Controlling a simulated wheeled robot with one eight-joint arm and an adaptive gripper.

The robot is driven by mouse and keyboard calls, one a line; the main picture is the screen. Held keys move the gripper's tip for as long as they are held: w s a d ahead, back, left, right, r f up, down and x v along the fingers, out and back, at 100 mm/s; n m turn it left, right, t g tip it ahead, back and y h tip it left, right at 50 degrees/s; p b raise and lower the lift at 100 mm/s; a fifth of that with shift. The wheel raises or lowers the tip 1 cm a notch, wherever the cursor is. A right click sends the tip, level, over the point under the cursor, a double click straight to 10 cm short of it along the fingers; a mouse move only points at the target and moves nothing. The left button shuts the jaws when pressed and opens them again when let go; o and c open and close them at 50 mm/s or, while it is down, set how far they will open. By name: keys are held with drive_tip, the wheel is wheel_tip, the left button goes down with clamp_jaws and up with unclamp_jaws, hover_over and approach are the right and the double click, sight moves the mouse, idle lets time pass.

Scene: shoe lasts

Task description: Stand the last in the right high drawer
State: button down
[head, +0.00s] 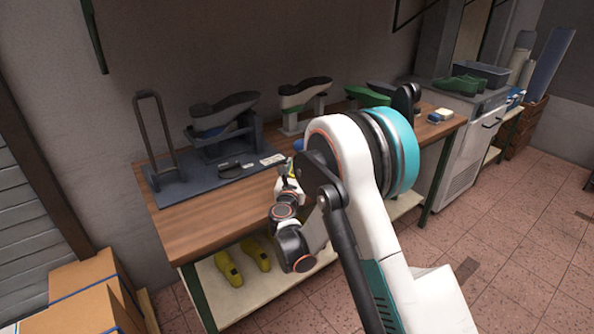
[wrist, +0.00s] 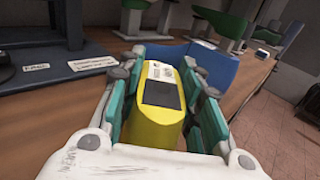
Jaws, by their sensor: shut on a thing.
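My gripper (wrist: 163,78) is shut on a yellow last (wrist: 158,122), with green finger pads on both sides of it. The last has a dark patch and a small white label on its upward face. In the head view my gripper (head: 289,184) is over the front of the wooden workbench (head: 220,200), and the held last is mostly hidden. A blue object (wrist: 220,66) stands just beyond the last in the wrist view. I cannot make out the right high drawer in either view.
A dark stand (head: 226,170) with a shoe form fills the bench's left part. More forms stand behind. Yellow lasts (head: 229,266) lie on the lower shelf. A pale cabinet (head: 468,140) with green shoes on top is at the right. Boxes (head: 85,300) stand at lower left.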

drive_tip(key=c, duration=1.4)
unclamp_jaws()
drive_tip(key=shift+f, duration=0.1)
drive_tip(key=shift+o, duration=1.2)
